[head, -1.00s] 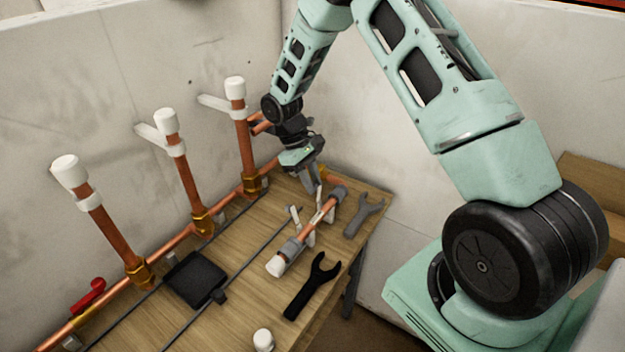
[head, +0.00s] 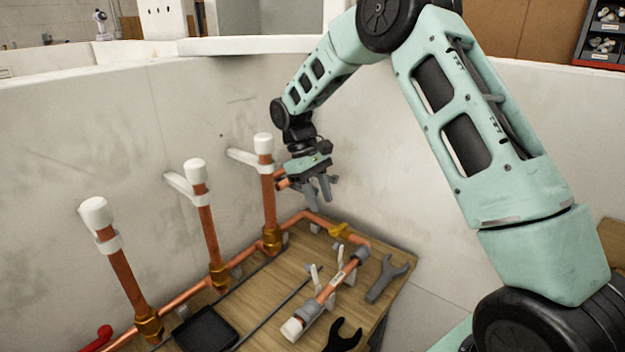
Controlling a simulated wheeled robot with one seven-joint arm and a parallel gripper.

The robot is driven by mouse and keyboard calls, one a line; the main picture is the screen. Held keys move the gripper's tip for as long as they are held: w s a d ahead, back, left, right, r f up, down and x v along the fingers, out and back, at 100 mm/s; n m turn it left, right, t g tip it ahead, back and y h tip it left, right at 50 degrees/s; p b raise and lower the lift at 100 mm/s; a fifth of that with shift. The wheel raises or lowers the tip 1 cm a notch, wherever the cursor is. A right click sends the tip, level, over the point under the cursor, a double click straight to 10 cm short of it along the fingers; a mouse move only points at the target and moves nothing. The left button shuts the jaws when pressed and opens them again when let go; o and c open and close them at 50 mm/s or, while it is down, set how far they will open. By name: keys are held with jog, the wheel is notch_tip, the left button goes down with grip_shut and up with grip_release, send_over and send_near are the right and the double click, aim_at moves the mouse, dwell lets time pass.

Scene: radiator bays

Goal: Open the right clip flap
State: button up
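A copper pipe piece (head: 328,291) with a white cap at its near end and a grey fitting at its far end lies raised on white clips on the bench. The left clip flap (head: 314,275) stands up as a thin white tab beside the pipe. The right clip flap (head: 339,254) appears as a white tab standing up on the pipe's far side; it is small, so its exact angle is hard to tell. My gripper (head: 318,191) hangs above and behind the pipe piece, clear of both clips. Its grey fingers are apart, with nothing seen between them.
Three upright copper pipes with white caps, the nearest to my gripper being the right pipe (head: 267,195), stand along the wall. A grey wrench (head: 386,279), a black wrench (head: 343,338) and a black pad (head: 205,329) lie on the wooden bench (head: 262,300).

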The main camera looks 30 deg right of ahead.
jog(key=shift+v, duration=2.8)
jog(key=t+y+p, duration=0.2)
jog(key=t+p, duration=0.1)
jog(key=t, duration=0.1)
send_near(336, 243)
notch_tip(336, 243, down, 9)
jog(key=shift+s+r+p, duration=0.1)
jog(key=shift+s+p, duration=0.05)
jog(key=shift+p, duration=0.3)
grip_shut()
